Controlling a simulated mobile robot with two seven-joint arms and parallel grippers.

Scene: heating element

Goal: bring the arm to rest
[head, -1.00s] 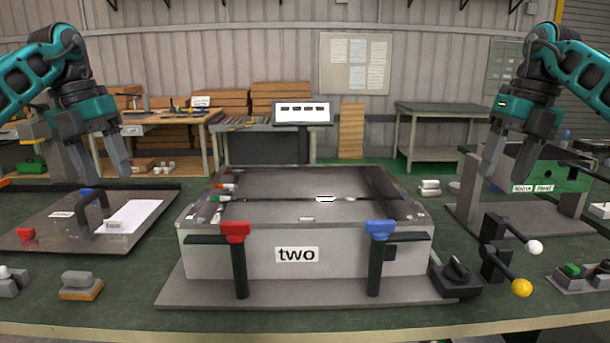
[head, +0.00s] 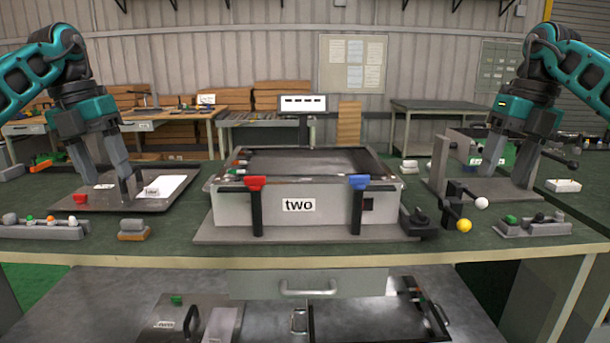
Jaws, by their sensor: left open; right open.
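My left gripper (head: 106,192) is at the left with its fingers pointing down and apart. In the picture it overlaps the grey plate with the black handle; I cannot tell if it touches. My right gripper (head: 504,180) is at the right with its fingers pointing down and apart, in front of the grey bracket stand (head: 437,165). Both grippers are empty. The heating box labelled "two" (head: 233,208) stands between them on the workbench (head: 170,249), clear of both arms. It has a red-topped lever (head: 256,183) and a blue-topped lever (head: 359,183) at its front.
The left plate (head: 150,207) carries a handle and a white sheet. Knobs with a white ball (head: 481,203) and a yellow ball (head: 463,226) stand right of the box. Button boxes (head: 533,225) sit near the front edge. A drawer (head: 308,284) and lower shelf show below the bench.

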